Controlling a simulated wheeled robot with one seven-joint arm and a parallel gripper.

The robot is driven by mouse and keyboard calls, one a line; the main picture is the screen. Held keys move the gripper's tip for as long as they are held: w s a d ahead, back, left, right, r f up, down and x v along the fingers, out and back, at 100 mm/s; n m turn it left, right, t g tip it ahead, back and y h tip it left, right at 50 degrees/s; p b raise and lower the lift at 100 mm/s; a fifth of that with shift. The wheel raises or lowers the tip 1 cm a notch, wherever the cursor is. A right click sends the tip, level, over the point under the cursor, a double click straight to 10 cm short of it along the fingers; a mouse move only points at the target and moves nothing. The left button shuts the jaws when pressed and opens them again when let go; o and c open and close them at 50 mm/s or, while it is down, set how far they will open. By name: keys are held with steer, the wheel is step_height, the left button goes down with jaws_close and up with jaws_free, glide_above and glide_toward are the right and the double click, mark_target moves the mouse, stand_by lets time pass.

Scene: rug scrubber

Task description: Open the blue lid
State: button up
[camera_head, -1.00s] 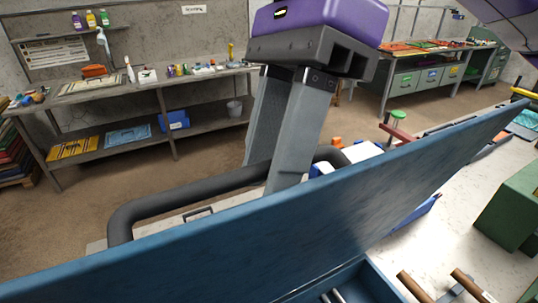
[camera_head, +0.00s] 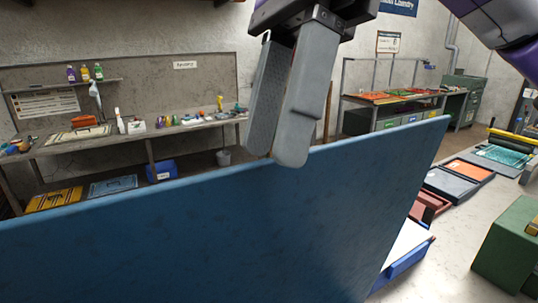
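The blue lid (camera_head: 220,230) is a broad, scuffed panel that stands raised and steep across the lower part of the view. Its top edge slopes up to the right. My gripper (camera_head: 272,157) points down at the lid's top edge, near the middle of the view. The right finger's tip overlaps the edge in the picture; whether it touches the lid is unclear. The two grey fingers overlap from this angle, so the gap between them cannot be judged. No object shows between them. The box under the lid is hidden behind the panel.
A workbench (camera_head: 110,141) with bottles and small items stands along the back wall. Another bench (camera_head: 400,97) with drawers is at the back right.

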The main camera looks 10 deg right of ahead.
steer(key=shift+r, duration=0.15)
steer(key=shift+w+r+p, duration=0.2)
steer(key=shift+w+p, duration=0.3)
steer(key=w+r+p, duration=0.1)
steer(key=w+r, duration=0.1)
steer(key=w, duration=0.5)
steer(key=shift+w+d, duration=0.3)
steer(key=shift+d, duration=0.15)
stand_by(0.5)
